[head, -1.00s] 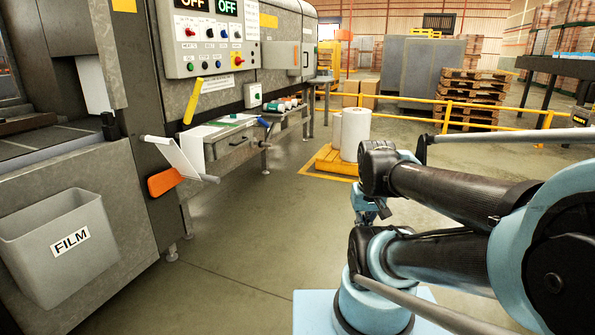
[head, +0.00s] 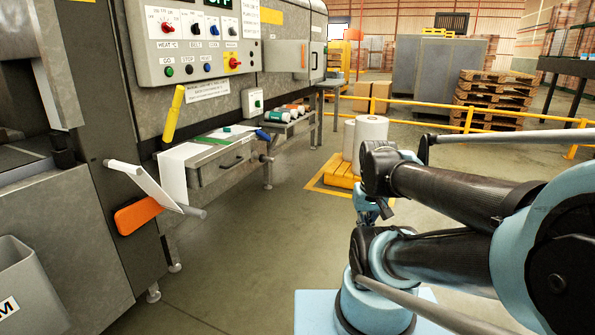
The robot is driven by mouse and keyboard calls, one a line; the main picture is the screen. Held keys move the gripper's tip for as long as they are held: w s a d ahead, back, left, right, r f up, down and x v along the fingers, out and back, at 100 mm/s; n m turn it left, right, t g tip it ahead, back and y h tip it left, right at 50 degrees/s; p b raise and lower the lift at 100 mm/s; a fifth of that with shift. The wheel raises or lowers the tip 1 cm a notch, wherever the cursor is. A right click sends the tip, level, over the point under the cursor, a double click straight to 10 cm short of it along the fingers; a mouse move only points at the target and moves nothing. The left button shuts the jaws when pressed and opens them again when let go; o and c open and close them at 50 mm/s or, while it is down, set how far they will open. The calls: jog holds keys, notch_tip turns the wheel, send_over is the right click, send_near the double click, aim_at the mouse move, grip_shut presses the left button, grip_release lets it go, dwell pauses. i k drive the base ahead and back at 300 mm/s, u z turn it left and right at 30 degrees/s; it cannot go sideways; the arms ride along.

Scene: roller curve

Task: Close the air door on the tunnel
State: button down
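The grey tunnel machine (head: 110,90) runs along the left. A yellow lever (head: 174,113) stands tilted on its side, below the control panel (head: 190,45). Farther along, a grey box-like cover (head: 284,57) with an upright handle juts out from the side. I cannot tell which of these parts is the air door, or how it is set. My arm fills the right side, folded. What looks like my gripper (head: 368,207) is small and partly hidden behind my arm links, over the floor. Whether it is open or shut does not show. It touches no part of the machine.
A white flap (head: 150,187) and an orange paddle (head: 139,215) stick out at the near left. A drawer shelf (head: 222,167) juts out farther on. White rolls on a yellow pallet (head: 340,172) stand ahead, near a yellow rail (head: 440,115). The floor between is clear.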

aim_at(284, 56)
jog(key=u, duration=0.15)
jog(key=i, duration=1.2)
jog(key=u, duration=0.4)
jog(key=i, duration=1.35)
jog(key=u, duration=0.25)
